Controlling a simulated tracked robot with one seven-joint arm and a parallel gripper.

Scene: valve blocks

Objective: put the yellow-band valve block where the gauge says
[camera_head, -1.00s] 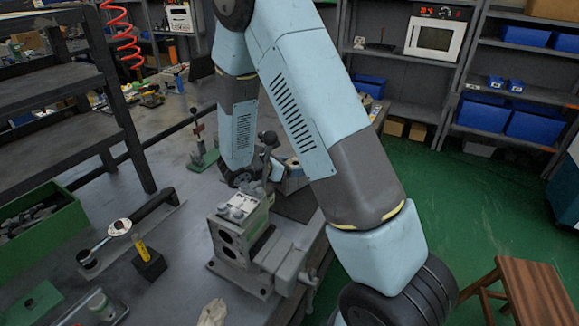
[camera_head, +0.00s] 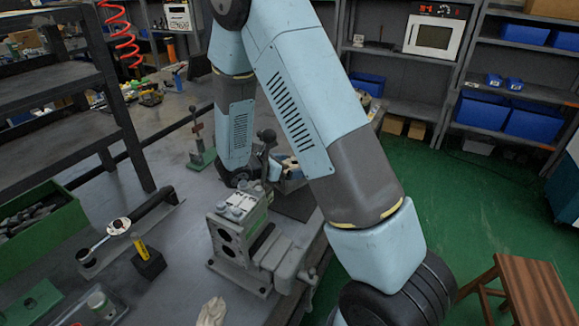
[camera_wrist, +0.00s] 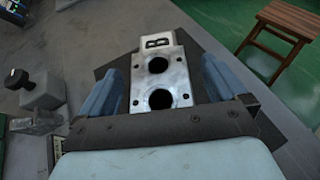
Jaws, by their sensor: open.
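My gripper (camera_wrist: 159,70) is open in the wrist view, with one blue finger on each side of a pale metal block (camera_wrist: 160,122). The block has two dark round holes and a white tab marked B (camera_wrist: 157,43) at its far end. Small gaps show between the fingers and the block. No yellow band shows on it in this view. In the head view my arm hides most of the gripper. A round gauge dial (camera_head: 119,226) stands at the left of the bench, too small to read. Beside it is a black block with a yellow upright piece (camera_head: 145,251).
A grey machine vise (camera_head: 238,238) stands in front of my gripper. A lever with a black knob (camera_wrist: 37,82) is left of it in the wrist view. A green bin (camera_head: 38,232) is at the left. A wooden stool (camera_head: 530,290) stands on the green floor.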

